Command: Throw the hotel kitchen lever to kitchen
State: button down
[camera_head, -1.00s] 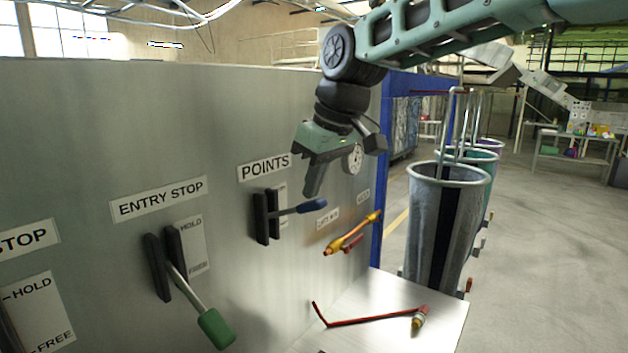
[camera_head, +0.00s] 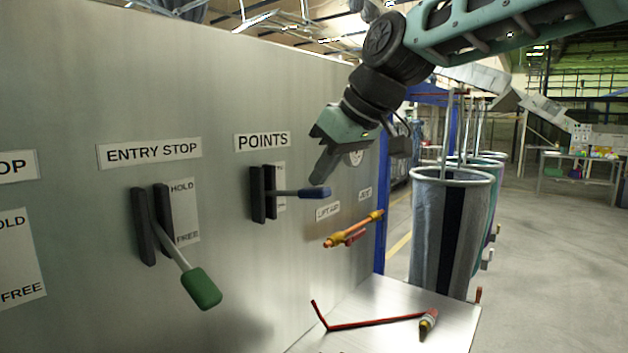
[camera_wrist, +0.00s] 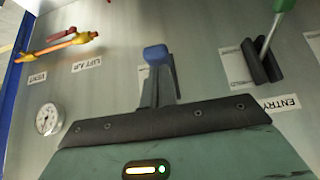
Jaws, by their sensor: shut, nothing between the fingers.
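No label reading hotel or kitchen is legible. A lever with a blue handle (camera_head: 315,193) sticks out of a black slotted mount under the POINTS sign (camera_head: 262,141). The card beside its slot is mostly hidden. My gripper (camera_head: 319,181) is shut and empty, its fingertips pointing down just above the blue handle; I cannot tell whether they touch. In the wrist view the blue handle (camera_wrist: 156,53) stands straight ahead of my gripper, whose body covers the bottom of the picture.
A green-handled lever (camera_head: 201,287) sits left under ENTRY STOP (camera_head: 150,151), with a HOLD/FREE card. Hanging bags (camera_head: 440,235) stand beyond.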

jog(key=f+b, duration=0.1)
jog(key=b, duration=0.2)
jog(key=f+t+y+b, duration=0.1)
jog(key=f+b, duration=0.1)
jog(key=b, duration=0.2)
jog(key=d+f+y+b, duration=0.1)
jog(key=b, duration=0.3)
jog(key=shift+s+f+t, duration=0.3)
jog(key=shift+s+f, duration=0.05)
jog(key=shift+f, duration=0.05)
notch_tip(320, 180, down, 5)
jog(key=t+y+b, duration=0.2)
jog(key=b, duration=1.3)
jog(key=shift+a+y+b, duration=0.1)
jog(key=shift+y+b, duration=0.2)
jog(key=shift+b, duration=0.05)
